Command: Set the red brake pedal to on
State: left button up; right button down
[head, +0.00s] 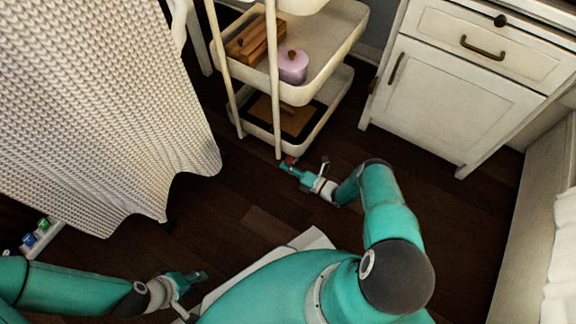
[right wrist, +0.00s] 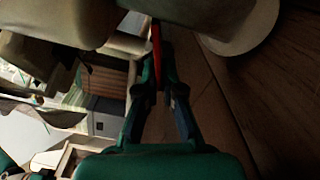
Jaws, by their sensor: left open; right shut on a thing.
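The red brake pedal (head: 290,159) is a small red spot at the foot of the white trolley's (head: 325,118) near leg, low over the floor. In the right wrist view the red pedal (right wrist: 156,38) shows as a thin strip between my fingers. My right gripper (head: 286,167) is shut on it; the fingers (right wrist: 161,62) hide part of the pedal, so its tilt cannot be told. My left gripper (head: 201,277) is open and empty, above the floor at the lower left, far from the trolley.
The trolley's shelves hold a wooden box (head: 254,38), a lilac jar (head: 292,66) and a dark tray (head: 290,116). A white cabinet (head: 455,100) stands at the right. A knitted blanket (head: 90,100) hangs at the left. Dark wooden floor (head: 240,200) lies open between.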

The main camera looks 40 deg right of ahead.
jog(key=shift+a+f, duration=0.2)
jog(key=shift+f, duration=0.1)
jog(key=c, duration=1.6)
grip_release()
jog(key=shift+d, duration=0.1)
jog(key=v, duration=1.2)
